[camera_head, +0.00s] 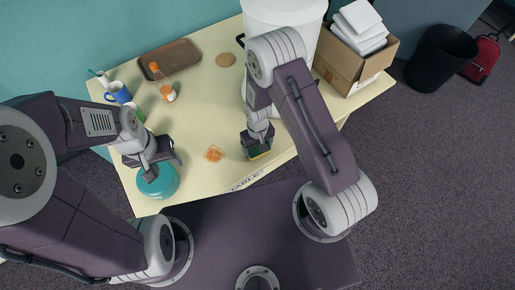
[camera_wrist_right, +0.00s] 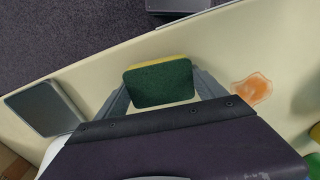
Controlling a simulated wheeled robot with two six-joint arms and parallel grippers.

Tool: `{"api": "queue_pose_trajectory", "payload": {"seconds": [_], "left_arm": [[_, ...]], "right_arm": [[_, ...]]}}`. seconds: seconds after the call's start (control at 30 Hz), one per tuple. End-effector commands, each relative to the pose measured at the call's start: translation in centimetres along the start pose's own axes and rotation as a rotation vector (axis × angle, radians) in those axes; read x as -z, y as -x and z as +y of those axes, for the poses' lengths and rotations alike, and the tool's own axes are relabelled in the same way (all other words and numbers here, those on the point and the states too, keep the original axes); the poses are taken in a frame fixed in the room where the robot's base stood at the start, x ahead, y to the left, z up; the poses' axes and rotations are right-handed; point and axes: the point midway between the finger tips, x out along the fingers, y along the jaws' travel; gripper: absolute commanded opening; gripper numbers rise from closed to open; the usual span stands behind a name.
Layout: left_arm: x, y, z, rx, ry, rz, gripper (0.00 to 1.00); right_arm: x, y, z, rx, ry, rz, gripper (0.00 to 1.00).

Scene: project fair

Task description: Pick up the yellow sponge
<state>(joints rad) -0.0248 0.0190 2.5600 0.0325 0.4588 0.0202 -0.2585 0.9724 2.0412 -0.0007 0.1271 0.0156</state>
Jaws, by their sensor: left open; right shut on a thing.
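The yellow sponge (camera_wrist_right: 158,84) has a green scouring face and a yellow edge. In the right wrist view it sits between the two fingers of my right gripper (camera_wrist_right: 160,92), which is shut on it. In the head view the sponge (camera_head: 260,154) shows only as a small strip under my right gripper (camera_head: 258,148), near the front edge of the table. I cannot tell whether it touches the tabletop. My left gripper (camera_head: 159,165) is open and empty above a teal round object (camera_head: 158,184) at the table's front left.
An orange spill (camera_head: 214,153) lies left of the sponge on the cream table (camera_head: 203,115). A brown tray (camera_head: 169,58), an orange-capped bottle (camera_head: 167,93) and a blue mug (camera_head: 118,92) stand at the back left. A cardboard box (camera_head: 341,64) and a white bucket (camera_head: 270,14) stand at the back right.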

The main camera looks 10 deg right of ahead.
Motion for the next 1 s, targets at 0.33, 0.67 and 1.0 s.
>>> {"api": "queue_pose_trajectory", "payload": {"seconds": [0.33, 0.67, 1.0], "left_arm": [[-0.2, -2.0, 0.0, 0.000, 0.000, 0.000, 0.52], [-0.3, -3.1, -0.1, 0.000, 0.000, 0.000, 0.52], [-0.3, -3.2, -0.1, 0.000, 0.000, 0.000, 0.52]], "right_arm": [[-2.2, 5.0, -2.7, 0.000, 0.007, 0.003, 0.43], [-6.8, 9.2, -7.8, 0.001, 0.006, 0.002, 0.43], [-7.8, 10.1, -8.8, 0.000, 0.000, -0.001, 0.43]]}}
